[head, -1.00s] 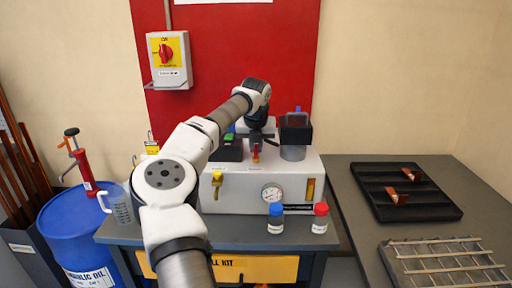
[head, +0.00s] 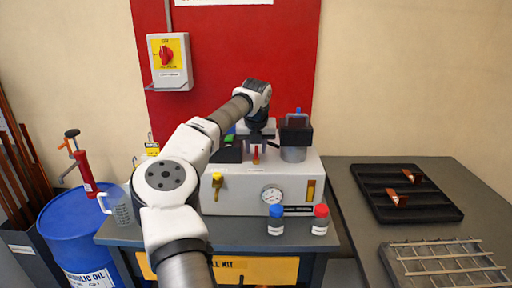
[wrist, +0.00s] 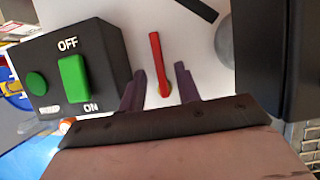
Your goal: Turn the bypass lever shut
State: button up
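The red lever (wrist: 157,62), which I take to be the bypass lever, lies on the white top of the pump unit, with a yellow spot at its near end. In the head view the lever (head: 256,156) shows small at the unit's top front. My gripper (wrist: 160,87) is open, with one dark finger on each side of the lever's near end. Gaps show between the lever and both fingers. In the head view my gripper (head: 257,148) is over the unit's top, just behind the lever. Any height gap cannot be told.
A black switch box (wrist: 75,72) with green switches stands left of the lever. A dark block (head: 296,130) on a grey cylinder stands to its right. Blue-capped (head: 276,220) and red-capped (head: 320,219) bottles stand in front.

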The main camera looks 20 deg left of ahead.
jog(key=b+v, duration=0.2)
jog(key=v, duration=1.1)
jog(key=shift+s+r, duration=0.2)
jog(key=shift+r, duration=0.15)
